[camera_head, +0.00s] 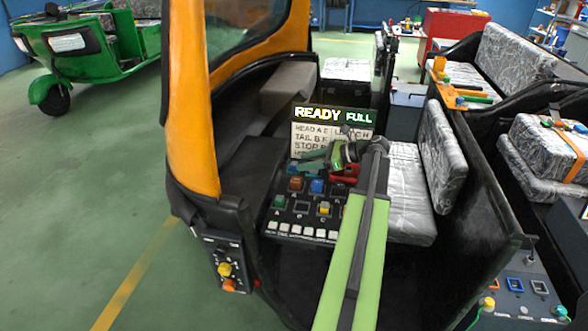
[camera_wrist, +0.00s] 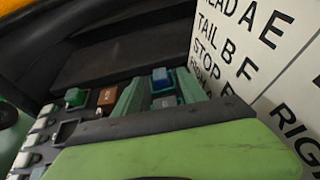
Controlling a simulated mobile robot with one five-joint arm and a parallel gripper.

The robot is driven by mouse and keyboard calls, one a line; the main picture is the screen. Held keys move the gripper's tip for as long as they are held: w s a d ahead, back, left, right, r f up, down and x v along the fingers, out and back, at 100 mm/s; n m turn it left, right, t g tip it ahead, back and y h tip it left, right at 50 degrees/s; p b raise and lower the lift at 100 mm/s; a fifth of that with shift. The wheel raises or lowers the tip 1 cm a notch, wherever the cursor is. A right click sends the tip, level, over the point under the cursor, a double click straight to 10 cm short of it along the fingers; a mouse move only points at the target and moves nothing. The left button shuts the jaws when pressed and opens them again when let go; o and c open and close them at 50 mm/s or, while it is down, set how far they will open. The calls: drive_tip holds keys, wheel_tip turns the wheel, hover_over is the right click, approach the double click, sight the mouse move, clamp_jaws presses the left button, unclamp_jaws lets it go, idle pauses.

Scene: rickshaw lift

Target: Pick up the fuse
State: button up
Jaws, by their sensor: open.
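Several coloured fuses stand in a black fuse panel (camera_head: 272,222) inside the orange and black rickshaw: a green fuse (camera_head: 279,201), a brown fuse (camera_head: 296,183), a blue fuse (camera_head: 317,186) and a yellow fuse (camera_head: 323,208). The pictures do not show which one is meant. My gripper (camera_head: 318,162) is over the back of the panel, open. In the wrist view its teal fingers appear on either side of the blue fuse (camera_wrist: 162,76); contact cannot be told. The green fuse (camera_wrist: 75,96) and brown fuse (camera_wrist: 107,96) are left of the fingers there.
A label board (camera_head: 308,135) with a lit "READY FULL" sign stands close behind the panel. An empty socket (camera_head: 301,207) is in the panel, with white keys (camera_head: 296,230) along its front. Padded seats (camera_head: 408,190) are to the right. Green floor (camera_head: 90,190) is clear at left.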

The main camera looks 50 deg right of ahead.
drive_tip(key=x, duration=0.3)
drive_tip(key=shift+b, duration=0.3)
drive_tip(key=shift+r, duration=0.1)
clamp_jaws()
wheel_tip(320, 180, up, 10)
drive_tip(key=p, duration=1)
